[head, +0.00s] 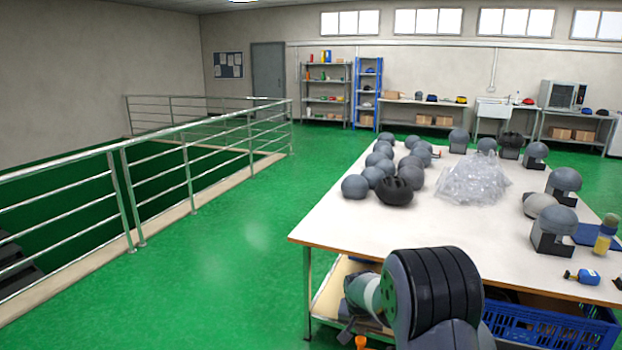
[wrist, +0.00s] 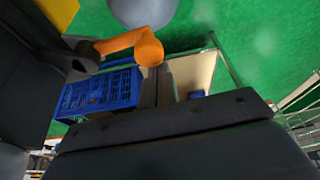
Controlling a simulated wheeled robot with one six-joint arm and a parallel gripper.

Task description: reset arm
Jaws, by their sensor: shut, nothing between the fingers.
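My arm is folded in the lower middle of the head view, its thick dark ribbed joint in front of the table's near edge. My gripper (head: 352,334) shows only in part, small, dark and orange, low beside the arm's pale link. It is shut and empty, below the level of the tabletop and apart from the things on it. In the wrist view, dark parts of my arm fill the lower half and left side, and an orange piece crosses the upper middle.
A white table (head: 340,226) holds several grey helmets, a clear plastic heap (head: 473,178) and a blue tool (head: 583,277). A blue crate (head: 547,328) sits beneath; the wrist view shows it too (wrist: 97,92). Railings (head: 190,180) guard an opening at left. Green floor between is clear.

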